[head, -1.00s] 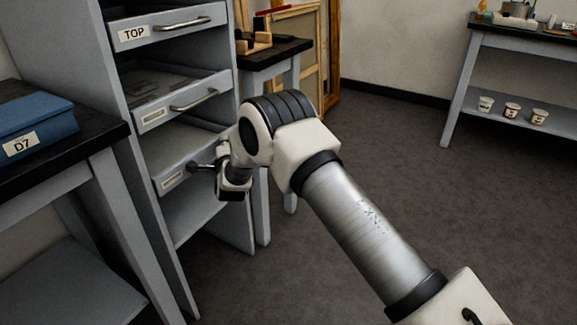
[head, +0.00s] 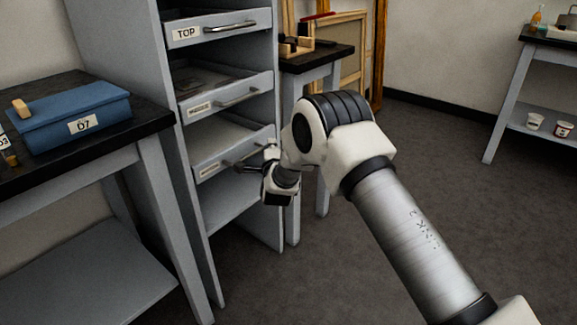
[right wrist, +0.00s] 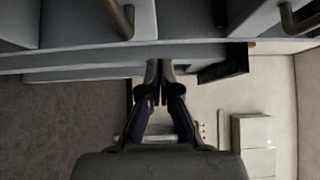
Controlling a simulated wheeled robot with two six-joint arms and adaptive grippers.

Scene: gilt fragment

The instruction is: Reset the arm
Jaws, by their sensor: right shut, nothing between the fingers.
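My right arm reaches in from the lower right of the head view. Its right gripper (head: 243,167) is at the lowest drawer front (head: 210,170) of the grey cabinet (head: 262,228), close to that drawer's handle; I cannot tell whether they touch. In the right wrist view the two dark fingers (right wrist: 159,70) are together with nothing between them, and grey drawer fronts with metal handles lie beyond. My left gripper is in neither view.
Left of the cabinet a dark-topped table (head: 152,119) holds a blue box (head: 60,128) labelled D7. A small dark-topped stand (head: 325,58) is right of the cabinet. A shelved bench (head: 545,115) stands far right. Open floor lies between.

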